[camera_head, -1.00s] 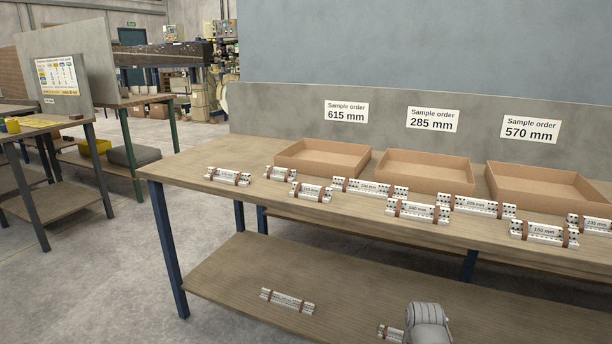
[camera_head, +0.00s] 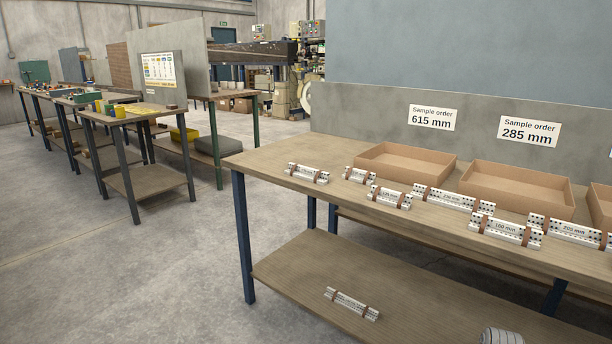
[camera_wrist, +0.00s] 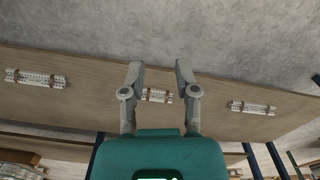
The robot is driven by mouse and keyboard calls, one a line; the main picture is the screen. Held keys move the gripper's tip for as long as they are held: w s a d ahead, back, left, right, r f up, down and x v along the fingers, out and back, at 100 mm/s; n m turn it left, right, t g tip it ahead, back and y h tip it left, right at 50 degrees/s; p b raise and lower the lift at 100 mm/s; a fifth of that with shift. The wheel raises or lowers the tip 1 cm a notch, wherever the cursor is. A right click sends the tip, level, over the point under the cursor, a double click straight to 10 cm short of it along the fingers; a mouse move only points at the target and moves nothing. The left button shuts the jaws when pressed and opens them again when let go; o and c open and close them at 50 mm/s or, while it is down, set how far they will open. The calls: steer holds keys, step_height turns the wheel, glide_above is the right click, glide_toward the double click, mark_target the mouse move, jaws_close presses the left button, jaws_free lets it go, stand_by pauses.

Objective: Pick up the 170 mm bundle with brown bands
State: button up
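My gripper (camera_wrist: 159,66) is open and empty in the wrist view, its two grey fingers apart. A short white bundle with brown bands (camera_wrist: 157,95) lies on the wooden surface below, seen between the fingers and apart from them. A longer banded bundle (camera_wrist: 35,78) lies to the left and another (camera_wrist: 250,107) to the right. Their labels are too small to read there. In the head view, a banded bundle (camera_head: 352,303) lies on the lower shelf, its label unreadable. I cannot make out a clear 170 mm label on any bundle.
The bench top (camera_head: 270,160) holds several banded bundles, including one marked 160 mm (camera_head: 505,229) and one marked 205 mm (camera_head: 566,231). Cardboard trays (camera_head: 405,162) stand behind them. The lower shelf (camera_head: 300,275) is mostly bare. Open floor lies left of the bench.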

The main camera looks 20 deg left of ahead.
steer(key=shift+o, duration=1.3)
step_height(320, 180, up, 44)
steer(key=p, duration=4.4)
steer(key=shift+r, duration=0.25)
steer(key=shift+s+f, duration=0.1)
